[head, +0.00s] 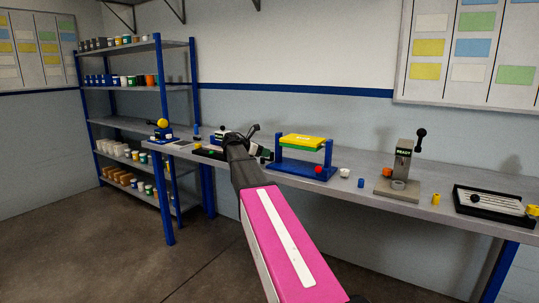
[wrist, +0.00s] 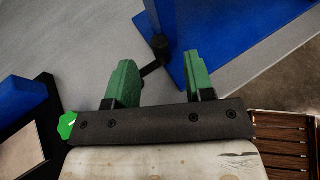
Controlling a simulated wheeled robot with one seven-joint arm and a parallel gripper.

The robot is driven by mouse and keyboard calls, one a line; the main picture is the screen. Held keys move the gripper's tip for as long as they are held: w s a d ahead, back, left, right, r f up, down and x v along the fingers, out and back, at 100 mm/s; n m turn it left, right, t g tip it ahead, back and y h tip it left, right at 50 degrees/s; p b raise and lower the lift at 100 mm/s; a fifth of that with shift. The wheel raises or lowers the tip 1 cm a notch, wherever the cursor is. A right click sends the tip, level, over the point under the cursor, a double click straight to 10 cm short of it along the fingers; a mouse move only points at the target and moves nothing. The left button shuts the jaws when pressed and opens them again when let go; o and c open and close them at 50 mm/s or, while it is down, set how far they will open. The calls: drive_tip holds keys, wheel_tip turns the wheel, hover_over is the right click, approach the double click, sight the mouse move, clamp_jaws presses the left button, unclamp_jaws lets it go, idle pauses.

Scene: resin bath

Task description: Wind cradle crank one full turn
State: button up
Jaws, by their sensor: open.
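The cradle is a blue stand (head: 303,171) on the bench, with a yellow-topped green tray (head: 301,141) between its two uprights. In the wrist view its blue upright (wrist: 172,35) and blue base (wrist: 245,35) fill the top right. A black crank (wrist: 159,47) with a round end and a short rod shows at the upright, in line with the gap between my fingers. My gripper (wrist: 160,72) has green fingers, spread apart and empty. In the head view it is left of the stand, and my arm hides part of that area; I cannot make out the crank there.
Left on the bench is a blue device with a yellow ball (head: 162,123). Right of the stand are a white cup (head: 345,173), a blue cup (head: 361,183), a grey lever press (head: 401,168) and a black tray (head: 470,209). A slatted brown thing (wrist: 285,140) shows in the wrist view.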

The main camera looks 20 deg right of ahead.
drive_tip(key=shift+x, duration=1.95)
clamp_jaws()
drive_tip(key=shift+a, duration=0.1)
drive_tip(key=m+g, duration=0.1)
drive_tip(key=a+m+g, duration=0.1)
drive_tip(key=m+g, duration=0.2)
drive_tip(key=g, duration=0.1)
drive_tip(key=shift+a, duration=0.35)
drive_tip(key=shift+a+m+g+y, duration=0.35)
drive_tip(key=shift+m+g+y, duration=0.05)
drive_tip(key=shift+m+g, duration=0.55)
drive_tip(key=shift+a+m+g+y, duration=0.4)
drive_tip(key=shift+m+g, duration=0.55)
drive_tip(key=shift+s, duration=0.1)
